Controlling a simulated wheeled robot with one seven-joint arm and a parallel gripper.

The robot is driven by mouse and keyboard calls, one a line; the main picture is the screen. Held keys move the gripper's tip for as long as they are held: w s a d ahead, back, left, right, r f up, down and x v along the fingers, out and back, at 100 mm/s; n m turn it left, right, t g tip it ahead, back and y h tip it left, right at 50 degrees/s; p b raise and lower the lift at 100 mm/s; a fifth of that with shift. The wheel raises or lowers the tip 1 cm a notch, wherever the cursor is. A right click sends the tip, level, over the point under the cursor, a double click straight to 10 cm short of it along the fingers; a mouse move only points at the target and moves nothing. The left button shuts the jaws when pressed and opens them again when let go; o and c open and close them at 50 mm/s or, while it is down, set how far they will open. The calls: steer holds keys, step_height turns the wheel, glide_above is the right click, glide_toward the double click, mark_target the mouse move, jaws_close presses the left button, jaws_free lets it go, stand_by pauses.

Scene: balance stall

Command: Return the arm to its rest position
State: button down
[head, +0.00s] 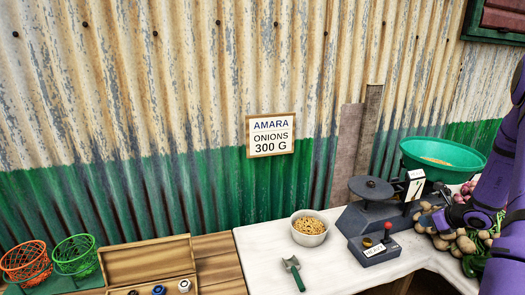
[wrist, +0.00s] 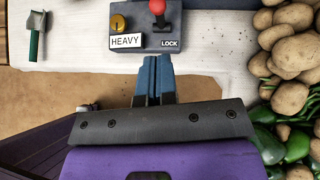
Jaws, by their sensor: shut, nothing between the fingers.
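My purple arm (head: 483,205) shows at the right edge of the head view, in front of the produce heap. My gripper is out of sight there. In the wrist view my gripper (wrist: 153,78) points at the table's front edge, its blue fingers shut together and empty. Just beyond the fingertips is the grey control box (wrist: 150,22) with a red-knobbed lever, a brass knob and labels HEAVY and LOCK. The box also shows in the head view (head: 374,254), in front of the balance.
The dark balance (head: 372,215) carries a green pan (head: 443,157) of grain. A bowl of nuts or beans (head: 309,230) and a green-handled scoop (head: 294,273) lie on the white table (head: 262,254). Potatoes (wrist: 293,50) and green peppers (wrist: 284,145) crowd the right. A wooden box (head: 148,262) and baskets (head: 74,255) stand left.

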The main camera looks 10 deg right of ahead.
steer(key=w+a+r+n+g+y, duration=0.25)
steer(key=a+r+n, duration=0.65)
steer(key=a+r, duration=0.55)
steer(key=s+a+r+n+g, duration=0.2)
steer(key=s+a+r+n, duration=0.3)
steer(key=a+r+n, duration=0.5)
steer(key=s+a+r+n+h, duration=0.2)
steer(key=s+a+r+n, duration=0.55)
steer(key=s+a, duration=0.4)
steer(key=s+a+r+n+h, duration=0.2)
steer(key=s+n, duration=0.4)
steer(key=s, duration=0.5)
steer(key=shift+s+r+n+h, duration=0.2)
steer(key=shift+r+n+h, duration=0.2)
steer(key=shift+r, duration=0.35)
